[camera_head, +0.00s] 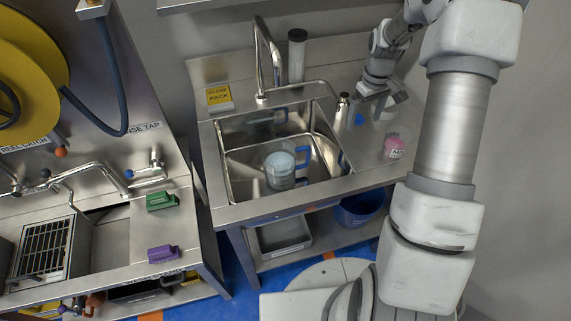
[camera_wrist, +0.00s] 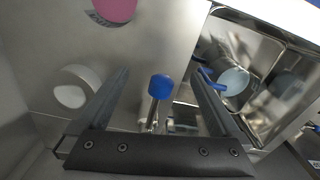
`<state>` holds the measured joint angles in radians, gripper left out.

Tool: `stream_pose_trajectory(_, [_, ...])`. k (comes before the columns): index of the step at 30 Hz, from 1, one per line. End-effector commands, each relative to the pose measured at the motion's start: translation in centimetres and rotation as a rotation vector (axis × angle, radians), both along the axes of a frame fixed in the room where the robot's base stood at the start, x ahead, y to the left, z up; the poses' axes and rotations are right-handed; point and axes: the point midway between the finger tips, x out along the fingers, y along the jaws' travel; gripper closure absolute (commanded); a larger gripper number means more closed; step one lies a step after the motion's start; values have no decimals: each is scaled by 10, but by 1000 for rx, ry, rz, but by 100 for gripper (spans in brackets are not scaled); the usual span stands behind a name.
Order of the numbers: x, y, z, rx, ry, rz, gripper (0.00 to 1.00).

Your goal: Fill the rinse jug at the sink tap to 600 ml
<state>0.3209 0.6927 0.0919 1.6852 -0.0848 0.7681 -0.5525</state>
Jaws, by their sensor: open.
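The clear jug (camera_head: 280,182) with a blue handle stands in the steel sink basin, with pale blue contents. It also shows in the wrist view (camera_wrist: 234,81); I cannot read its level. The tall curved sink tap (camera_head: 260,60) rises behind the basin; I cannot make out a stream from it. A blue knob (camera_head: 359,119) is on the counter right of the basin. In the wrist view the blue knob (camera_wrist: 161,87) is between my fingers, with clear space on both sides. My gripper (camera_head: 368,108) is open and empty above that counter.
A pink-filled container (camera_head: 394,147) and a white round object (camera_wrist: 72,92) are near my gripper. A dark-capped cylinder (camera_head: 297,55) stands behind the basin. Another bench with green (camera_head: 162,200) and purple (camera_head: 163,253) blocks stands left.

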Motion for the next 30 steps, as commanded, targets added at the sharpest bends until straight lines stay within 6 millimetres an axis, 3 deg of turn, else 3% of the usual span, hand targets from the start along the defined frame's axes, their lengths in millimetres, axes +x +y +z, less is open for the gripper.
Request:
stream_pose_trajectory(15, [1,0,64,0,-2,0,0])
stream_pose_trajectory(26, [0,0,65,0,-1,0,0])
stream_pose_trajectory(30, [1,0,76,0,-4,0,0])
